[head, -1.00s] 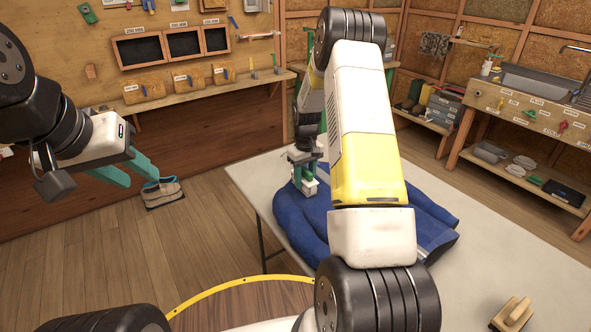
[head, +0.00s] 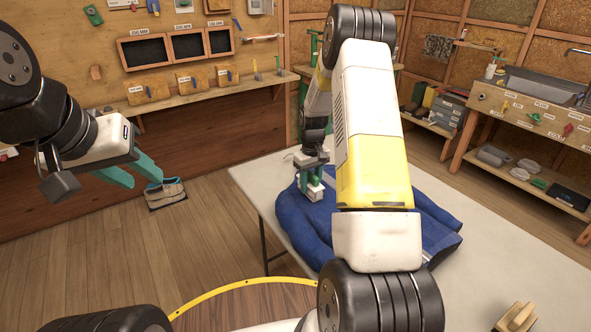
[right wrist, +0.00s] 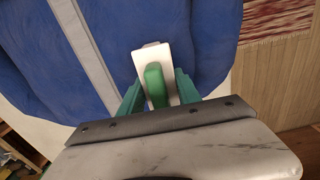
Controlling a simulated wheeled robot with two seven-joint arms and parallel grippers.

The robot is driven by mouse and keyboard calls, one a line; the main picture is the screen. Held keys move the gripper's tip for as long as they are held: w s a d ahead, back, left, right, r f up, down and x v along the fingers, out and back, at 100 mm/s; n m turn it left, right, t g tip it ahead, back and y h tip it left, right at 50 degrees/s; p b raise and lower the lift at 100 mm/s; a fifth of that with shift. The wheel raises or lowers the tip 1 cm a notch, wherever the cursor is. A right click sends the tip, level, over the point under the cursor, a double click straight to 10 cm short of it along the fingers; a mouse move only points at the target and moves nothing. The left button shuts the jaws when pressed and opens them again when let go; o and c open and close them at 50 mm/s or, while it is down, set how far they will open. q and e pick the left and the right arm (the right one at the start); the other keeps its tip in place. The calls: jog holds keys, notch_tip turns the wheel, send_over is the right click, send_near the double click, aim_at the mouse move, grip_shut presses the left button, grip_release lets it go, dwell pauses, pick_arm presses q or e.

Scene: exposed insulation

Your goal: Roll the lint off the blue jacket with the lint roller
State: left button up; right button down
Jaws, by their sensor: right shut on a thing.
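The blue jacket (head: 300,228) lies spread on the pale table, with a light grey stripe across it. My right arm hides its middle in the head view; it also fills much of the right wrist view (right wrist: 195,35). My right gripper (head: 314,190) is shut on the lint roller (right wrist: 146,55), a white piece with a green grip, over the jacket's far left part. I cannot tell whether the roller touches the cloth. No separate lint can be made out. My left gripper (head: 145,181) is open and empty, left of the table over the floor.
The table (head: 500,262) is bare to the right of the jacket. Shoes (head: 166,193) stand on the floor at left. A round wooden top with a yellow rim (head: 235,288) is in front.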

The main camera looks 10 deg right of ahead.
jog(key=shift+s+d, duration=0.4)
jog(key=shift+s, duration=0.75)
jog(key=shift+s+d, duration=0.4)
jog(key=shift+s, duration=0.75)
jog(key=shift+s+d, duration=0.4)
jog(key=shift+s, duration=0.75)
notch_tip(320, 180, up, 8)
